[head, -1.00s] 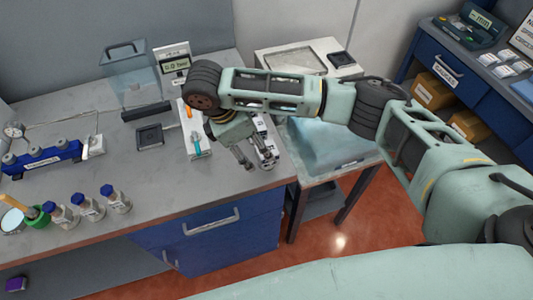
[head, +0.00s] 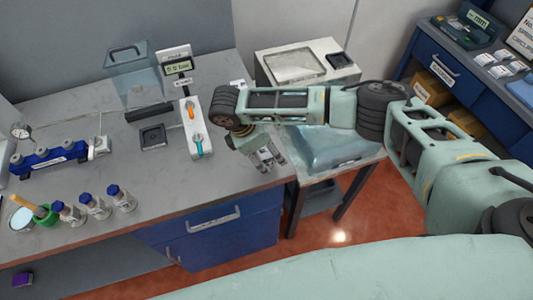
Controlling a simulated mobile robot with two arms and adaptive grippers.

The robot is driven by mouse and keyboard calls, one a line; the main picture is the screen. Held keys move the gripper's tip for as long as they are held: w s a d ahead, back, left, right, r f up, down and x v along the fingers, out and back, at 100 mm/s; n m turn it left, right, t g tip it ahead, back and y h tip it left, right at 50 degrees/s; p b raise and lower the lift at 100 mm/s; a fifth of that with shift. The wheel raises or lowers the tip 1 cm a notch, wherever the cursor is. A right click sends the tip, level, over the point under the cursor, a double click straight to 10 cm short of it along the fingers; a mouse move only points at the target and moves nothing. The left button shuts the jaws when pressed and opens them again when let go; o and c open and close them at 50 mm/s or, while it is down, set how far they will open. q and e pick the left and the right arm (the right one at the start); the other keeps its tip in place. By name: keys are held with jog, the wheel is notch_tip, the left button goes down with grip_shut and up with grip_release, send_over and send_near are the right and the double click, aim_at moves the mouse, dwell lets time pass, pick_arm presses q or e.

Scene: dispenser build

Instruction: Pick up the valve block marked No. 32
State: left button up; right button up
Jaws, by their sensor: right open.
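My right gripper (head: 270,163) reaches in from the right and points down at the right end of the grey bench, near its front corner. It is open. A pale metallic block (head: 264,156) shows in part at its fingers; the gripper and wrist hide most of it. I cannot read a No. 32 on it, nor tell whether the fingers touch it. My left gripper is not in view.
A white panel with orange and teal levers (head: 196,128) stands left of my right gripper, beside a small black tray (head: 153,136). Several blue-capped bottles (head: 95,207) and a blue manifold (head: 48,156) are further left. A side table (head: 340,150) stands right.

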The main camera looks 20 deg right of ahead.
grip_shut()
jog(key=shift+r, duration=0.1)
dwell(0.4)
